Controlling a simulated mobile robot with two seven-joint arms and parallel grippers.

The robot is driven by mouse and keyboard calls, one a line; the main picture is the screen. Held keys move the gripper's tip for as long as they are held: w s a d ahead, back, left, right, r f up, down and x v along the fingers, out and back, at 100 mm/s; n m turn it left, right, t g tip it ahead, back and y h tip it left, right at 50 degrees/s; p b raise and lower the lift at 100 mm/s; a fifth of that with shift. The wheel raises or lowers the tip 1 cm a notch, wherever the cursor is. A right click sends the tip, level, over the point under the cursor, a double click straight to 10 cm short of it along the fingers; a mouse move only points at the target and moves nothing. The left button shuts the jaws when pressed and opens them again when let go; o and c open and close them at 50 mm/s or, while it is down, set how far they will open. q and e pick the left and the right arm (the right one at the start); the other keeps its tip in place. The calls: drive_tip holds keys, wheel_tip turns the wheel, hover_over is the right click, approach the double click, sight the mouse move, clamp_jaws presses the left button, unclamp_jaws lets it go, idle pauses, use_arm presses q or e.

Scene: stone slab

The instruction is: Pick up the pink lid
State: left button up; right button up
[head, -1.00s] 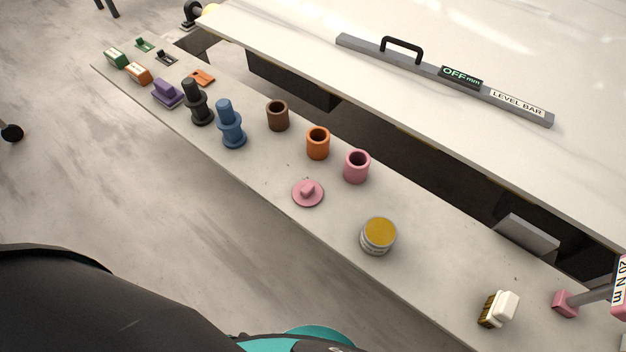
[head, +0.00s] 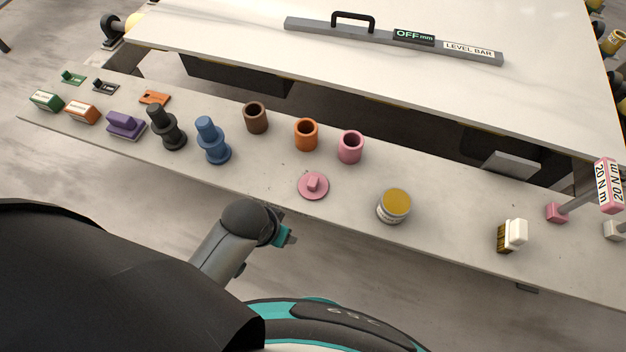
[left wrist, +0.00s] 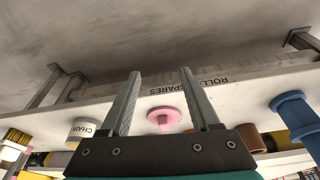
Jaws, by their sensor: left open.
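The pink lid (head: 313,186), a flat disc with a raised knob, lies on the narrow stone ledge (head: 260,180) in front of the pink cup (head: 350,147). In the left wrist view, the lid (left wrist: 164,118) shows between the two fingers of my left gripper (left wrist: 161,73), which are apart with nothing held. The lid is apart from the fingers. In the head view my left arm reaches up near the ledge's front edge, left of and nearer than the lid; its fingers cannot be made out there. My right gripper is not in view.
A round tin with a yellow top (head: 394,206) stands right of the lid. A blue stepped peg (head: 212,140) and an orange cup (head: 306,134) stand to the left and behind. A brush (head: 512,236) lies farther right. The ledge around the lid is clear.

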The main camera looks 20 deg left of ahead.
use_arm(q)
drive_tip(key=w+d+r+h+p, duration=0.1)
drive_tip(key=w+d+r, duration=0.25)
drive_tip(key=r, duration=0.25)
drive_tip(key=w+d+r, duration=0.3)
drive_tip(key=w+r, duration=0.1)
drive_tip(key=r, duration=0.2)
drive_tip(key=n+g+y+b, duration=0.2)
drive_tip(key=b, duration=0.1)
hover_over(313, 181)
drive_tip(key=f, duration=0.8)
drive_tip(key=shift+s+d+f, duration=0.15)
drive_tip(key=shift+s+d, duration=0.15)
drive_tip(key=shift+s, duration=0.05)
drive_tip(key=f, duration=0.1)
drive_tip(key=f+b, duration=0.1)
drive_tip(key=f, duration=0.1)
drive_tip(key=f+b, duration=0.1)
drive_tip(key=f, duration=0.1)
drive_tip(key=shift+w+a+f, duration=0.1)
drive_tip(key=shift+w+a, duration=0.2)
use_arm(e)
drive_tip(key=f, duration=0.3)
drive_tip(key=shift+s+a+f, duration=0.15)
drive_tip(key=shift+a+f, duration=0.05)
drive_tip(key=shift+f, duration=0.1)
use_arm(q)
clamp_jaws()
